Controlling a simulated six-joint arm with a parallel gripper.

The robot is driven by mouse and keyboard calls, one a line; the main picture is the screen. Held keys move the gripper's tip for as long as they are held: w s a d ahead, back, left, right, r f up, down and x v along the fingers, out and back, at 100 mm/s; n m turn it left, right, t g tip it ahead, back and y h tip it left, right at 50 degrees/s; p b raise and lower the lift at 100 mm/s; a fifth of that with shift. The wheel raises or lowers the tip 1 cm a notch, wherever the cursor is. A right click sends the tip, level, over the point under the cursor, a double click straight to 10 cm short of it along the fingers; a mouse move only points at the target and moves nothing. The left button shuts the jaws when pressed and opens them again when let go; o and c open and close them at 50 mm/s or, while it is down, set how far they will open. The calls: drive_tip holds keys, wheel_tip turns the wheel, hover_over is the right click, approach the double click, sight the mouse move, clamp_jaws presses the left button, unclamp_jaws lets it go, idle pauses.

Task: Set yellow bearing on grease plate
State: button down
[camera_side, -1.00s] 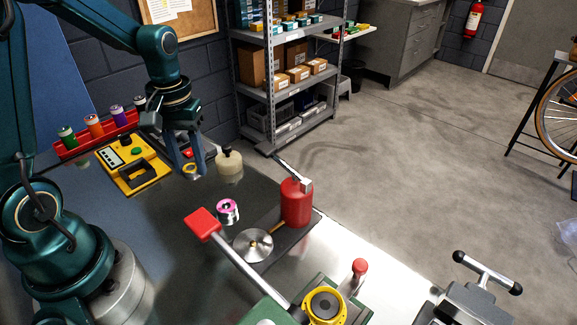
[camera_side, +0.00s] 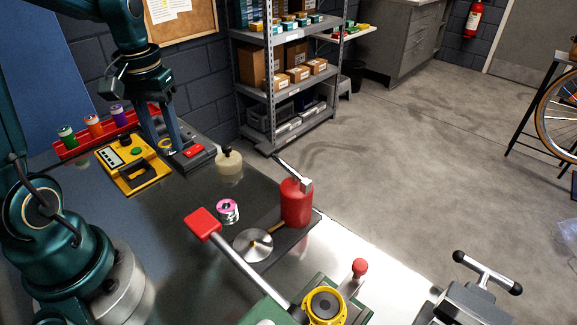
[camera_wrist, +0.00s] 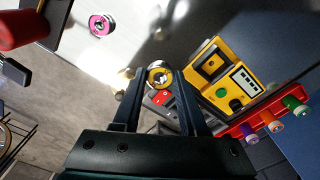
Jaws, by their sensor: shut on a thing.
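My gripper (camera_side: 164,143) is shut on the yellow bearing (camera_side: 166,149), a small ring with a yellow rim and silver centre. It shows between my fingertips (camera_wrist: 160,73) in the wrist view, where the bearing's ring (camera_wrist: 160,67) faces the camera. In the side view the bearing is at the back of the bench, between the yellow device and a dark box with a red button. I cannot tell its exact height above the bench. A round silver plate (camera_side: 253,245) with a brass centre, perhaps the grease plate, lies farther forward, beside the red can.
A pink bearing (camera_side: 228,210) stands mid-bench. A cream jar (camera_side: 229,166), red can (camera_side: 296,203) and long red-ended lever (camera_side: 204,224) stand nearby. The yellow device (camera_side: 135,163), dark box (camera_side: 194,153) and red rack (camera_side: 92,135) are at the back left.

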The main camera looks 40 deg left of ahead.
drive_tip(key=w+d+f+m, duration=0.1)
drive_tip(key=w+d+m, duration=0.25)
drive_tip(key=d, duration=0.65)
drive_tip(key=m, duration=0.5)
hover_over(252, 243)
drive_tip(key=shift+w+f, duration=0.1)
drive_tip(key=shift+f, duration=3.45)
drive_tip(key=shift+f, duration=0.6)
drive_tip(key=c, duration=0.7)
unclamp_jaws()
drive_tip(key=shift+c, duration=0.2)
wheel_tip(252, 243, up, 11)
